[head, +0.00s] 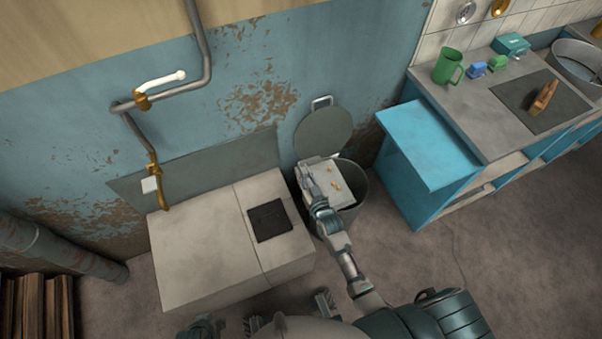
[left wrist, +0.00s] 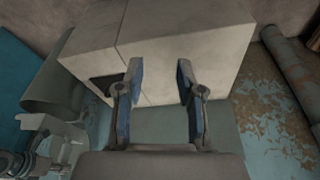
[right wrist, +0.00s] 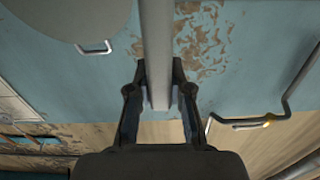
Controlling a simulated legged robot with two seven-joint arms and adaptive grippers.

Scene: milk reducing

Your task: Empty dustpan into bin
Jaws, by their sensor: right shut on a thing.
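The light grey dustpan (head: 328,190) is over the open mouth of the grey bin (head: 355,196) in the head view, with a few small orange-brown bits on it. The bin's round lid (head: 322,133) stands open against the wall. In the right wrist view my right gripper (right wrist: 158,85) is shut on the dustpan (right wrist: 157,45), seen edge-on as a grey bar. In the left wrist view my left gripper (left wrist: 160,75) is open and empty, above the pale block-like stove.
The pale stove (head: 205,240) with a dark plate stands left of the bin. A blue cabinet (head: 425,150) and a counter (head: 480,100) with a green mug (head: 448,66) stand to the right. A pipe (head: 205,50) runs along the wall. Floor between bin and cabinet is clear.

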